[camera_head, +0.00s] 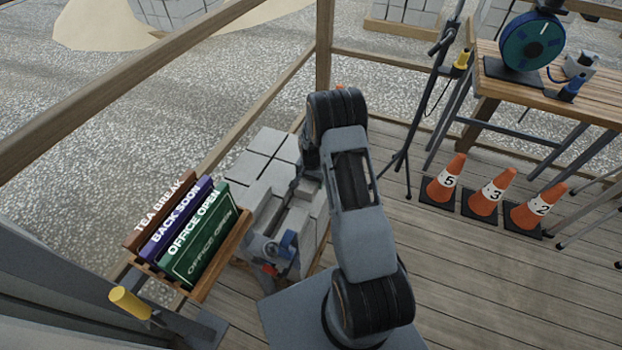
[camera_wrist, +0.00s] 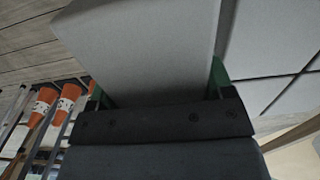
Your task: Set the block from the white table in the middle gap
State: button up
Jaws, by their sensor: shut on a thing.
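My gripper (camera_wrist: 158,92) is shut on a light grey block (camera_wrist: 145,45) in the wrist view. A green finger shows on each side of the block, which fills the upper middle of that view. In the head view my gripper (camera_head: 303,186) is beside and over a group of grey blocks (camera_head: 262,165), left of my arm. Dark seams run between the blocks at the right of the wrist view (camera_wrist: 268,50). I cannot tell which seam or opening is the middle gap, nor whether the held block touches the others. I cannot make out a white table.
A wooden rack (camera_head: 222,262) holds several signs to the left. A blue-and-grey device (camera_head: 283,246) sits by the near blocks. Orange cones (camera_head: 490,192) and a dark stand (camera_head: 432,85) are at right, before a wooden bench (camera_head: 590,95). Wooden railings (camera_head: 150,85) edge the plank floor.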

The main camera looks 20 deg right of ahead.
jog(key=shift+w+f+b, duration=0.1)
jog(key=shift+f+b, duration=2.6)
jog(key=shift+f, duration=1.05)
jog(key=o, duration=1.5)
jog(key=shift+c, duration=0.2)
jog(key=shift+o, duration=1.2)
jog(key=shift+f, duration=0.15)
notch_tip(320, 180, up, 14)
jog(key=shift+p, duration=1.2)
